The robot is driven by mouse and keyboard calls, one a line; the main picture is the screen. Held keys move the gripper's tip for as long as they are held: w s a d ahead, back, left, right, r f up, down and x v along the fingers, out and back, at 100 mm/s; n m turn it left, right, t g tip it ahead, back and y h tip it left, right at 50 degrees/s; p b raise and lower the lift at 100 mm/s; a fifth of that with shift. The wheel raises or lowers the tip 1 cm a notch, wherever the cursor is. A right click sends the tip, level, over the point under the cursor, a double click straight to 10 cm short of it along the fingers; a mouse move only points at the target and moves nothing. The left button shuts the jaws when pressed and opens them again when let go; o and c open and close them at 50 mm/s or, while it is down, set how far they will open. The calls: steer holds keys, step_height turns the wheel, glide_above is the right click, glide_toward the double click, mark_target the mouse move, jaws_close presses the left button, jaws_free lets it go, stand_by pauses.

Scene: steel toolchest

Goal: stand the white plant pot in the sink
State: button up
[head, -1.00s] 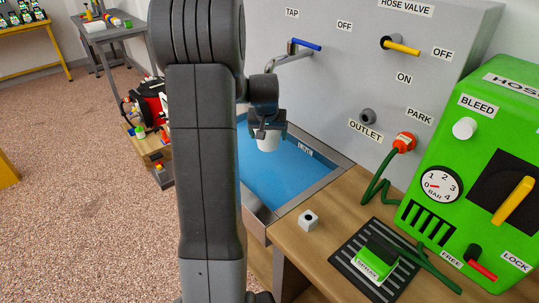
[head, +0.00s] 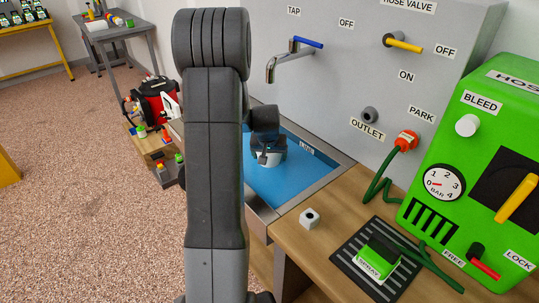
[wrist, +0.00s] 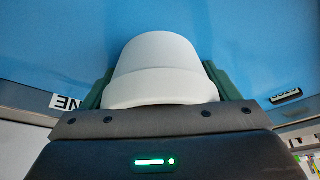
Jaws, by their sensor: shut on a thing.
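The white plant pot (wrist: 158,58) fills the middle of the wrist view, between the two dark green fingers of my gripper (wrist: 160,88). My gripper is shut on it. In the head view my gripper (head: 270,156) is over the blue basin of the sink, low down and inside its rim (head: 337,176). The gripper hides most of the pot there. I cannot tell whether the pot's base touches the basin floor. The sink's left part is hidden behind my arm.
The tap spout (head: 275,70) hangs above the back of the sink. The green hose machine (head: 480,170) stands at the right.

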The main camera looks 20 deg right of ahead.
steer(key=o, duration=1.1)
steer(key=shift+f, duration=0.1)
steer(key=shift+o, duration=0.2)
steer(key=shift+r, duration=0.4)
steer(key=p+v, duration=0.1)
steer(key=v, duration=1)
steer(key=shift+s+a+r, duration=0.1)
steer(key=shift+s+r, duration=0.05)
steer(key=shift+r, duration=0.1)
